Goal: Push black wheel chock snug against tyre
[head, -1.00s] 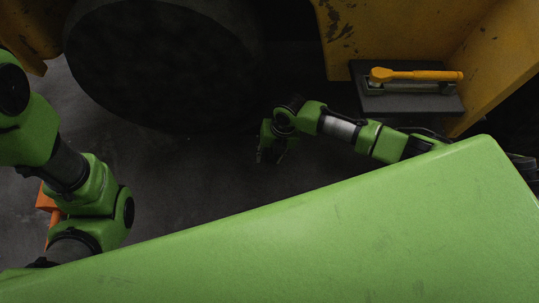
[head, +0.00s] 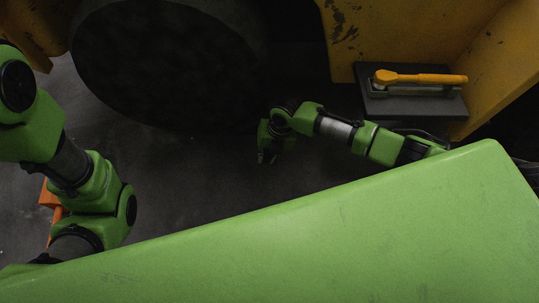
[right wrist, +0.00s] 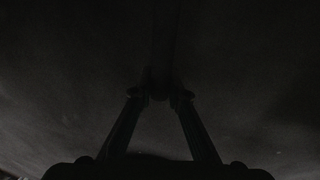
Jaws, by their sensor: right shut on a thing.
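The large black tyre (head: 165,62) fills the upper left of the head view. My right gripper (head: 266,157) is low over the dark floor, to the right of and below the tyre in the picture. In the right wrist view its two fingers (right wrist: 161,95) close in on a dark narrow thing (right wrist: 163,45), which looks like the black wheel chock; its outline is lost in shadow. I cannot tell whether it touches the tyre. My left arm comes in from the left, but its gripper does not show.
A yellow machine body (head: 430,35) stands at the upper right. A dark box (head: 440,103) there carries a yellow-handled tool (head: 420,77). An orange object (head: 47,197) shows partly behind my left arm. The floor (head: 190,180) below the tyre looks clear.

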